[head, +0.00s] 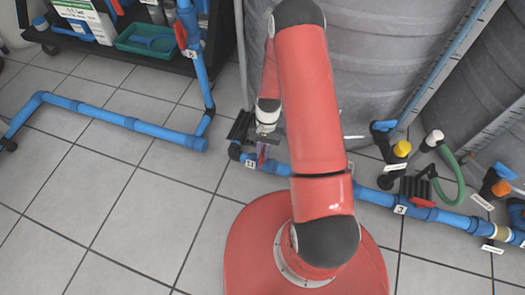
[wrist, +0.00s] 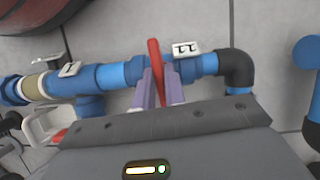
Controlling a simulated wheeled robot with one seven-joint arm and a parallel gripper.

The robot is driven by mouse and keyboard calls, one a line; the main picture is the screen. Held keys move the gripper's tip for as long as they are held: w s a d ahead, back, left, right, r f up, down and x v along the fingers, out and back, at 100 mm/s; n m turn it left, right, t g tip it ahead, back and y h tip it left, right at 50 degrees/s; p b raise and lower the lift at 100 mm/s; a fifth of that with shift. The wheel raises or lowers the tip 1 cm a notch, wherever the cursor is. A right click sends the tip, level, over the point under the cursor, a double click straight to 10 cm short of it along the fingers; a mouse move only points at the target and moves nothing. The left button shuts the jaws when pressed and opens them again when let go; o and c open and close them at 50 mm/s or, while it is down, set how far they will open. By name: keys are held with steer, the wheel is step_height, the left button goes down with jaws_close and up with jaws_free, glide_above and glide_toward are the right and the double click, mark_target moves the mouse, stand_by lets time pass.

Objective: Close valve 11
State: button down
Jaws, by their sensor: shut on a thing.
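Valve 11 is on a blue pipe (wrist: 115,75) near the floor. Its white tag with 11 (wrist: 186,48) sits beside a red handle (wrist: 157,75) in the wrist view. My gripper (wrist: 160,88) is shut on the red handle, one purple finger on each side of it. The handle stands across the pipe in that view. In the head view my gripper (head: 265,148) is low at the pipe, partly hidden by my arm, and the tag 11 (head: 251,164) shows just left of it.
A black elbow (wrist: 236,70) ends the pipe on the right in the wrist view. In the head view, grey tanks (head: 390,50) stand behind, and a valve tagged 7 (head: 400,209) lies right. Another blue pipe (head: 120,119) runs left. Open tiled floor (head: 130,220) lies front left.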

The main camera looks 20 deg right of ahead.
steer(key=shift+m, duration=0.4)
steer(key=c, duration=1.5)
jaws_free()
steer(key=shift+o, duration=0.2)
steer(key=p+v, duration=0.1)
steer(key=v, duration=0.7)
steer(key=shift+s, duration=0.1)
steer(key=shift+f, duration=0.1)
